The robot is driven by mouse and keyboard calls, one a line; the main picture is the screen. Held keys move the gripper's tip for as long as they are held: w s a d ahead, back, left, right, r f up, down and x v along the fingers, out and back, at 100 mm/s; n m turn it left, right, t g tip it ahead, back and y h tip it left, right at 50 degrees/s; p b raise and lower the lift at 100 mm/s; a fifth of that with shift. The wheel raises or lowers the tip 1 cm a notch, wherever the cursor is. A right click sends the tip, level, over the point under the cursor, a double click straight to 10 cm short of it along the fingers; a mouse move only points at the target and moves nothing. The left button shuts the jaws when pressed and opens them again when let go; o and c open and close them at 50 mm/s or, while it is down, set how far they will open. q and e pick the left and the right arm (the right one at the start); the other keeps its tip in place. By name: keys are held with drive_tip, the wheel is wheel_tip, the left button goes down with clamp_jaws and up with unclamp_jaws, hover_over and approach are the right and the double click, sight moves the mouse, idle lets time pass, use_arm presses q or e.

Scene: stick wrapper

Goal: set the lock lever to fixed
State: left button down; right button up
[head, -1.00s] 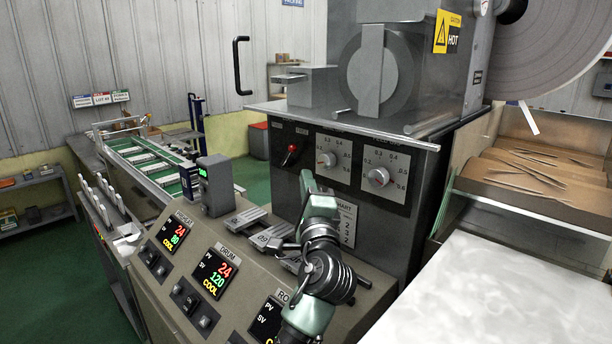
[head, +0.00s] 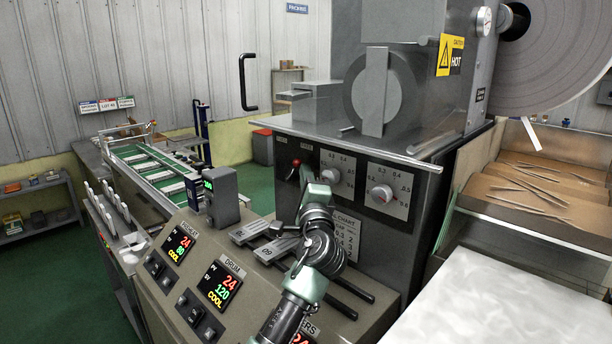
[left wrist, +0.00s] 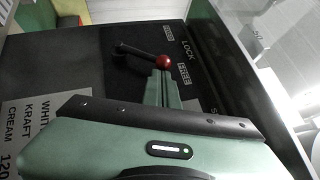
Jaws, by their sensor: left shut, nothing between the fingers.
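The lock lever has a red ball knob (left wrist: 163,62) on a black shaft. In the left wrist view its shaft slants from the upper left toward the small boxed label that looks like FREE (left wrist: 184,72), beside the word LOCK. A second small label (left wrist: 168,33), too blurred to read, lies above the knob. My left gripper (left wrist: 163,78) is shut and empty, its fingertips right at the knob; I cannot tell whether they touch. In the head view the left gripper (head: 304,168) partly covers the lever (head: 294,172) on the dark panel. My right gripper is not in view.
Two dial knobs (head: 382,194) sit right of the lever on the panel. Below is the sloped console with lit displays (head: 220,286) and a small upright box (head: 222,195). A metal top edge (head: 350,145) overhangs the panel. Cardboard (head: 540,190) lies at right.

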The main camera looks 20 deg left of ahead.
use_arm(q)
drive_tip(key=shift+n+g, duration=0.5)
drive_tip(key=shift+n, duration=0.1)
drive_tip(key=a+r+p, duration=0.1)
drive_tip(key=p, duration=0.1)
drive_tip(key=w+a+r+p, duration=0.1)
drive_tip(key=a+r+p, duration=0.1)
drive_tip(key=p, duration=0.1)
drive_tip(key=shift+r, duration=0.3)
drive_tip(key=shift+w+a+r, duration=0.25)
drive_tip(key=shift+a+r, duration=0.2)
drive_tip(key=shift+a, duration=0.35)
drive_tip(key=shift+w+a+r+p, duration=0.1)
drive_tip(key=shift+w+a+p, duration=0.1)
drive_tip(key=shift+a, duration=0.35)
drive_tip(key=shift+w+a+r+p, duration=0.1)
drive_tip(key=shift+w+a+p, duration=0.1)
drive_tip(key=shift+a, duration=0.35)
